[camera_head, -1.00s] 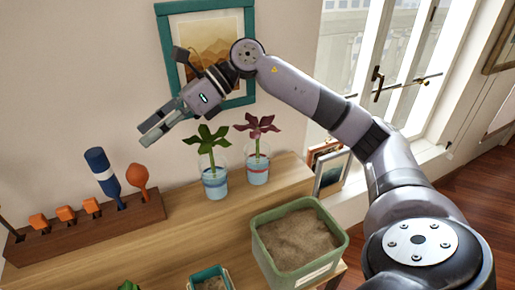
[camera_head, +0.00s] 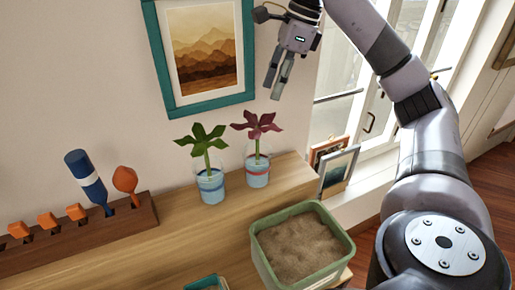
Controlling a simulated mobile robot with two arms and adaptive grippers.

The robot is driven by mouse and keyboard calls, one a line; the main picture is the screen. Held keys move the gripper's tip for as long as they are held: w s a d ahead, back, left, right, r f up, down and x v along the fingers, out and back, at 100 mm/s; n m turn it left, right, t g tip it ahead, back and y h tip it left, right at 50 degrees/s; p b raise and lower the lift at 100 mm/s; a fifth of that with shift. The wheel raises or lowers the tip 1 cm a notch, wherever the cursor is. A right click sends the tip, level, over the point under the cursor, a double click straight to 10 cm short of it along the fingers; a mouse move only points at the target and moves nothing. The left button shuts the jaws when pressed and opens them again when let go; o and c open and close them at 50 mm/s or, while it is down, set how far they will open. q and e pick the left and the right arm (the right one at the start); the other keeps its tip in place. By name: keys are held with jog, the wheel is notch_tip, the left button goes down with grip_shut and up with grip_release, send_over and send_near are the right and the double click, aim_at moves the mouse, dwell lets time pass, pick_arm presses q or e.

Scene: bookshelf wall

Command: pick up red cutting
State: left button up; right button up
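The red cutting (camera_head: 259,126) has dark reddish-purple leaves and stands upright in a clear cup of water with a red band (camera_head: 257,170), on the wooden shelf top. A green-leaved cutting (camera_head: 204,141) stands just left of it in a cup with a blue band (camera_head: 210,186). My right gripper (camera_head: 277,90) is above and slightly right of the red cutting, fingers pointing down, apart from the leaves. Its fingers show a narrow gap with nothing between them, so it looks open. My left gripper is not in view.
A green planter of soil (camera_head: 345,247) stands at the front right of the shelf. Small picture frames (camera_head: 338,172) lean right of the cups. A wooden tool rack (camera_head: 85,232) is at left. A teal-framed picture (camera_head: 152,38) hangs behind.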

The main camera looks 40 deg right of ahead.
aim_at(257, 134)
jog(key=x, duration=0.4)
jog(key=p+x, duration=0.1)
jog(key=x, duration=0.3)
jog(key=a+p+x, duration=0.1)
jog(key=x, duration=0.4)
jog(key=shift+s+a, duration=0.1)
jog(key=shift+s, duration=0.3)
jog(key=shift+w+f, duration=0.1)
jog(key=shift+f, duration=0.15)
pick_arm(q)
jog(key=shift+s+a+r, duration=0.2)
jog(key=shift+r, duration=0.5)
pick_arm(e)
jog(key=shift+c, duration=0.4)
grip_shut()
